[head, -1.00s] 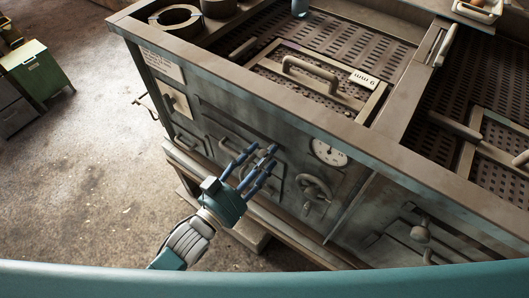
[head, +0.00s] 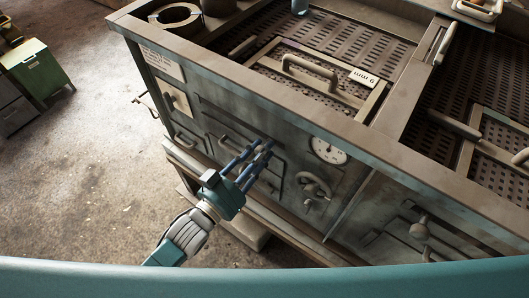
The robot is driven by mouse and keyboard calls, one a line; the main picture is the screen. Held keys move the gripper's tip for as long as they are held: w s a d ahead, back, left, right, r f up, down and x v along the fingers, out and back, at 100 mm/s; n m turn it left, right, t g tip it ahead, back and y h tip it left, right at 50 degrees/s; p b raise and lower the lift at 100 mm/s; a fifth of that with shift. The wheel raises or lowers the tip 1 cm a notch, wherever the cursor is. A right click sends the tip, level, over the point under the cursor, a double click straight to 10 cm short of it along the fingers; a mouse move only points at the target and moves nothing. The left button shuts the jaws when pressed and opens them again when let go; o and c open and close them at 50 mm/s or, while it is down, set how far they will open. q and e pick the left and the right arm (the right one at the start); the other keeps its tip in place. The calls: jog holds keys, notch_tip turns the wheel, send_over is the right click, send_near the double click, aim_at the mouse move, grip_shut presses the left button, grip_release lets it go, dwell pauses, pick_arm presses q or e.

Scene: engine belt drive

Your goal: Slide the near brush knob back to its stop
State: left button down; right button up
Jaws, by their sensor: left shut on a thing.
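My left gripper (head: 258,153) reaches in from below at the front face of the big grey-green machine (head: 230,114). Its blue fingers are closed together on a small part of that face, beside a framed door and left of the gauge. I take this part to be the brush knob, but the fingers cover it almost wholly, so its shape and its place along any slot are hidden. My right gripper is not in view.
A round white gauge (head: 328,150) and a handwheel (head: 314,185) stand right of the fingers. A handle (head: 310,71) lies on the perforated top. A ledge (head: 285,222) runs below the hand. Open floor (head: 90,190) lies to the left.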

pick_arm(q)
jog(key=w+a, duration=0.2)
jog(key=a, duration=0.1)
jog(key=w+a, duration=0.2)
jog(key=a, duration=0.1)
jog(key=w+a+b, duration=0.1)
jog(key=w+a, duration=0.2)
jog(key=shift+a+f, duration=0.1)
jog(key=shift+a, duration=0.2)
jog(key=w+a+b, duration=0.1)
jog(key=w+a, duration=0.1)
jog(key=a, duration=0.1)
jog(key=w+a+b, duration=0.1)
jog(key=w+a, duration=0.1)
jog(key=w+a+b, duration=0.1)
jog(key=w+a, duration=0.1)
jog(key=a, duration=0.1)
jog(key=shift+w+a, duration=0.1)
jog(key=shift+a, duration=0.25)
jog(key=shift+w+a+r, duration=0.2)
jog(key=shift+w+a, duration=0.1)
jog(key=shift+a, duration=0.1)
jog(key=c, duration=1.6)
grip_release()
jog(key=shift+o, duration=1.3)
jog(key=shift+a+f, duration=0.1)
jog(key=shift+s, duration=0.15)
jog(key=v, duration=1.1)
jog(key=shift+s+a, duration=0.2)
jog(key=shift+a, duration=0.1)
